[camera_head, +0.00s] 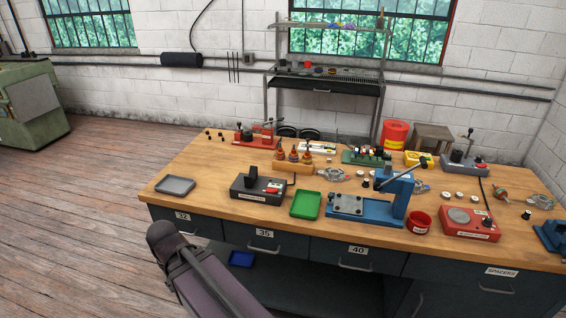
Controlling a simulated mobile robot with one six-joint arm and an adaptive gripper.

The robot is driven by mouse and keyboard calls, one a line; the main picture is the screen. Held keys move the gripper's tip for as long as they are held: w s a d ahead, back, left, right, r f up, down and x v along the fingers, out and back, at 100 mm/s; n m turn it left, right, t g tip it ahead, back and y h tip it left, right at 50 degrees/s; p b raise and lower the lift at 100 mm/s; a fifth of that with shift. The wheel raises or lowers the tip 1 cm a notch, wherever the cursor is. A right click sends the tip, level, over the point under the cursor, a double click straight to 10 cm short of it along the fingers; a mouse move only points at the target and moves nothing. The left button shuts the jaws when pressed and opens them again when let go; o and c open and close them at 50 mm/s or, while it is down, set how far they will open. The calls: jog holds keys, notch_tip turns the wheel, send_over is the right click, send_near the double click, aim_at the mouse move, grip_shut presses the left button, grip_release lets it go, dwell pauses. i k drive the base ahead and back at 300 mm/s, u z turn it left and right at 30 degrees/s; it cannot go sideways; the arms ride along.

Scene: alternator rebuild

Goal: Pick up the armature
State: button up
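Three copper-and-dark wound parts that look like armatures (293,155) stand upright in a row on a wooden rack (291,168), near the middle of the workbench. Another copper-coloured wound part (501,195) lies at the right side of the bench top. I cannot tell from this view which of them is the armature meant. My dark arm rises at the bottom left, in front of the bench and apart from these parts. My gripper does not show.
The wooden workbench (185,155) is crowded. A blue press (368,205), green tray (306,205), black device (258,190), grey tray (175,185) and red cup (419,222) line its front. A red-and-yellow bin (395,134) stands behind. Floor at left is clear.

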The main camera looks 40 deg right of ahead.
aim_at(307, 158)
jog(key=u, duration=0.4)
jog(key=k, duration=1.3)
jog(key=z, duration=0.8)
jog(key=i, duration=1.05)
jog(key=u, duration=0.1)
